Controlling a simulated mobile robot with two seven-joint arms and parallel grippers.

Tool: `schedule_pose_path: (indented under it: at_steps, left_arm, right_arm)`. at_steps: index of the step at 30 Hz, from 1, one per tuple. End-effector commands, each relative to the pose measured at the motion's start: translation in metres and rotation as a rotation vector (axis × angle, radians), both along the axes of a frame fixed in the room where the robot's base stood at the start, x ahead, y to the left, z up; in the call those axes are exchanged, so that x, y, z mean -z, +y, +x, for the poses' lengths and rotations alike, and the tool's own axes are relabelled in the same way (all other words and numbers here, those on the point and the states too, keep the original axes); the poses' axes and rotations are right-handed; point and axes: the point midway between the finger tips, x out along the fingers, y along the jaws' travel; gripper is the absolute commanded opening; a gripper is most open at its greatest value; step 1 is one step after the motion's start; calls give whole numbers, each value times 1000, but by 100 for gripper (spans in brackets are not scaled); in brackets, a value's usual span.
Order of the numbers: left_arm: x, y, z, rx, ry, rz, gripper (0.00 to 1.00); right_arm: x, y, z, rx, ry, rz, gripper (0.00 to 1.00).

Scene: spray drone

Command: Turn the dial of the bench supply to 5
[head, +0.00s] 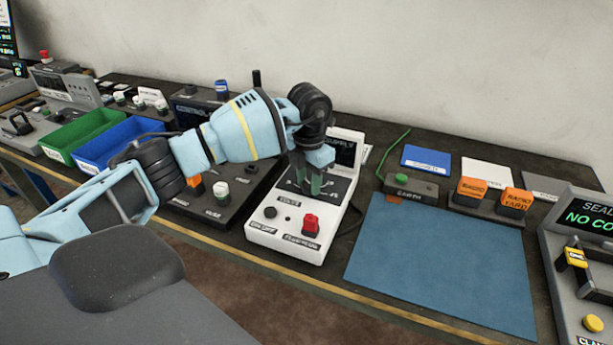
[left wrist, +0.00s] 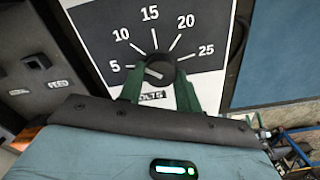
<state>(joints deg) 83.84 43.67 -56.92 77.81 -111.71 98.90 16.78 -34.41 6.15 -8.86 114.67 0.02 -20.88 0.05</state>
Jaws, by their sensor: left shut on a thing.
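The bench supply (head: 262,236) is a white box with a black dial face, standing on the bench in the middle of the head view. In the left wrist view its scale (left wrist: 95,25) reads 5, 10, 15, 20 and 25, with a VOLTS label below. My left gripper (head: 309,184) reaches down over the dial face. Its green fingers are shut on the dark dial (left wrist: 159,71), one on each side. The white mark on the dial seems to point left, toward the 5. In the head view the dial is hidden by the fingers. My right gripper is not in view.
A red switch (head: 310,225) and a small black knob (head: 270,212) sit on the supply's front. A dark panel (head: 215,205) with knobs stands close on the left. A blue mat (head: 440,260) lies to the right. Green (head: 85,135) and blue (head: 115,145) bins stand at the left.

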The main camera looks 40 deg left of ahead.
Motion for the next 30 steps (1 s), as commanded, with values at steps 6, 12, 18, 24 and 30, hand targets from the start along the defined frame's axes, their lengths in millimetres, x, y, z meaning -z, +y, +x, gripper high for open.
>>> schedule_pose_path:
  at_steps: [6, 12, 18, 24, 30]
  left_arm:
    - [-6, -1, 0, -176, -6, -2, 11]
    - [-5, -1, 0, -326, -5, -1, 11]
    - [-4, -1, 0, -435, -4, -1, 11]
    - [-2, -1, 0, -496, -2, -1, 11]
    - [0, -1, 0, -516, -1, 0, 11]
  right_arm:
    - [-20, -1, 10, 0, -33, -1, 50]
    - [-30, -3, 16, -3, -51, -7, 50]
    - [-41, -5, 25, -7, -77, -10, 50]
    - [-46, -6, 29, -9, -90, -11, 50]
    - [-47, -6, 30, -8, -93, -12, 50]
